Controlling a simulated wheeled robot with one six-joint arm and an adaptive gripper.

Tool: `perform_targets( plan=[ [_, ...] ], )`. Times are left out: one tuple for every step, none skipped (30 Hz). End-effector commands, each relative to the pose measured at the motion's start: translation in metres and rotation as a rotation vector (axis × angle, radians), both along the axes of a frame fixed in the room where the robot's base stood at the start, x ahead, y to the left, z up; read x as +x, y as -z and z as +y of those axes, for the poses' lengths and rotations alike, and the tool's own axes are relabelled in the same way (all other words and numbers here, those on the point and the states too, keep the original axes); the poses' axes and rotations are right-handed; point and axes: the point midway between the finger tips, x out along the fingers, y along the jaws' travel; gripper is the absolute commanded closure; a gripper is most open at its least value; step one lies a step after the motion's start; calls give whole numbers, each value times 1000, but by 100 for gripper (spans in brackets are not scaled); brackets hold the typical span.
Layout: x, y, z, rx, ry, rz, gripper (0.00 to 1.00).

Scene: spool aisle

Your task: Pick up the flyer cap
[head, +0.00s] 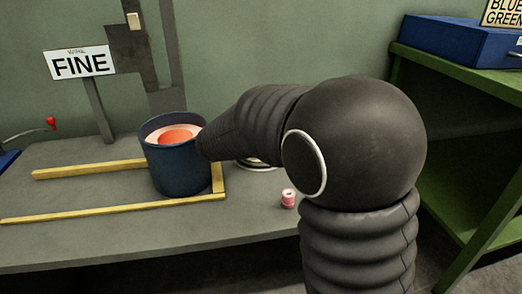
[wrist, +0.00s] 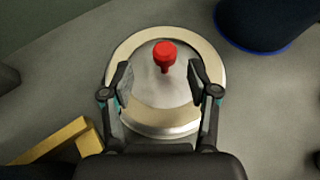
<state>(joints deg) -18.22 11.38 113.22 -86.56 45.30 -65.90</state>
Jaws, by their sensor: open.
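The flyer cap looks to be the round disc (wrist: 138,122) with a cream rim, a silvery middle and a red knob (wrist: 165,52) standing up from it. In the wrist view my gripper (wrist: 160,80) is open, one finger on each side of the disc's middle. The knob shows between and slightly beyond the fingertips, with no finger seen touching it. I cannot tell the height of the fingertips over the disc. In the head view only a sliver of the disc (head: 258,166) shows on the grey bench; my arm hides the rest and my gripper.
A dark blue drum (head: 180,170) holding a cream and orange spool stands left of my arm, within yellow strips (head: 110,210). It also shows in the wrist view (wrist: 262,22). A small pink spool (head: 288,198) sits near the bench's front edge. A FINE sign (head: 80,63) stands behind.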

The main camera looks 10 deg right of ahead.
Motion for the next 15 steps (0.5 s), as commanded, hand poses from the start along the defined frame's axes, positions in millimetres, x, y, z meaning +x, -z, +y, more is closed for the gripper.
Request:
perform_targets(
  plan=[
    [1, 1, -1, 1, 0, -1, 40],
    [2, 1, -2, 1, 0, -1, 40],
    [3, 2, -3, 1, 0, 0, 40],
    [4, 3, -4, 1, 0, 0, 40],
    [5, 3, -5, 1, 1, 1, 40],
    [7, 5, -7, 1, 1, 1, 40],
    [9, 7, -9, 1, 2, 1, 40],
    [12, 8, -12, 1, 2, 1, 40],
    [15, 10, -16, 0, 3, 1, 40],
    [18, 12, -19, 0, 3, 1, 40],
    [21, 13, -22, 1, 2, 1, 40],
    [25, 16, -25, 0, 3, 1, 40],
    [29, 18, -27, 1, 3, 2, 40],
    [32, 20, -29, 0, 3, 1, 40],
    [35, 20, -31, 0, 1, 0, 40]
  ],
)
